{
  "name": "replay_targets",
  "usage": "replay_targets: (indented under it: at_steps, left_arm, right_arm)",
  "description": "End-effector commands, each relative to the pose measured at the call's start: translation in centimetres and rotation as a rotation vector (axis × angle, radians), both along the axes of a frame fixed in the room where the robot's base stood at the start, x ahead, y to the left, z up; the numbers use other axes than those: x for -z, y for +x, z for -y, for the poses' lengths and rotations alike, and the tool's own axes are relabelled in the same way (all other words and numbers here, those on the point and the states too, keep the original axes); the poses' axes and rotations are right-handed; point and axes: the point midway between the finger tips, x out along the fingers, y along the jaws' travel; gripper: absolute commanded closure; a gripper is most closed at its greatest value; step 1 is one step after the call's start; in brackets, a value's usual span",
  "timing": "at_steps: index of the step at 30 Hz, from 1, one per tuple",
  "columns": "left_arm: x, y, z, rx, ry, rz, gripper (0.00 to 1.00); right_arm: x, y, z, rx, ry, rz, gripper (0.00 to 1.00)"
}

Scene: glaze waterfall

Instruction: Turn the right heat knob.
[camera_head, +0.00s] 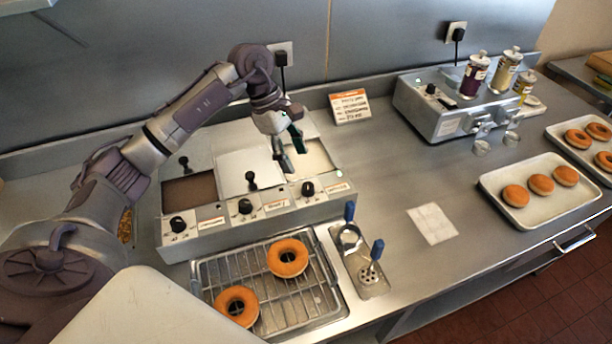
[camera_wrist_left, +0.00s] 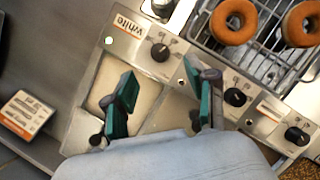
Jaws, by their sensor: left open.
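The right heat knob (camera_head: 307,188) is a round black knob on the front panel of the glaze warmer (camera_head: 262,212). It also shows in the left wrist view (camera_wrist_left: 160,52), beside the label reading "white". My left gripper (camera_head: 290,154) is open and empty, with green finger pads. It hangs above the right, white-filled well, behind the right knob and apart from it. In the left wrist view the gripper's fingers (camera_wrist_left: 163,97) are spread below the knob in the picture. The middle knob (camera_head: 245,206) and left knob (camera_head: 178,225) sit along the same panel. My right gripper is not in view.
A wire rack (camera_head: 270,318) with two doughnuts lies in front of the warmer. A holder (camera_head: 368,283) with two blue-handled tools stands right of it. A small sign (camera_head: 350,106) stands behind. The counter around the white paper (camera_head: 433,223) is otherwise clear.

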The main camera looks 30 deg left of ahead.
Motion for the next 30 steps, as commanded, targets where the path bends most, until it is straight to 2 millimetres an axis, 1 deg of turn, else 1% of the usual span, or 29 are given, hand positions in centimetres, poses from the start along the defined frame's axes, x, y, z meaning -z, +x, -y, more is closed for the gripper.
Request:
replay_targets:
  at_steps: [1, 6, 12, 18, 25, 30]
  left_arm:
    - [0.8, -0.1, 0.5, 0.002, -0.001, -0.007, 0.44]
    - [4.0, 0.0, 1.8, 0.001, -0.002, -0.005, 0.44]
    - [6.6, 0.1, 2.8, 0.000, -0.001, -0.003, 0.44]
    - [7.6, 0.2, 3.2, 0.001, 0.000, -0.001, 0.44]
    - [7.7, 0.2, 3.2, 0.001, 0.001, 0.000, 0.44]
    - [7.6, 0.2, 3.1, 0.000, 0.000, 0.000, 0.72]
  right_arm:
    - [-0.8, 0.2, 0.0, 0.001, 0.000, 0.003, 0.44]
    - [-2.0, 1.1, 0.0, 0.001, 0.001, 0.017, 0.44]
    - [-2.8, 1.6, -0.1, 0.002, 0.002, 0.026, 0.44]
    - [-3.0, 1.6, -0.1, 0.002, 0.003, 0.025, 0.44]
    - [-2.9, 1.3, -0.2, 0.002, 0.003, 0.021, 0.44]
    - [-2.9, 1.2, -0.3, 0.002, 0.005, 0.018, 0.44]
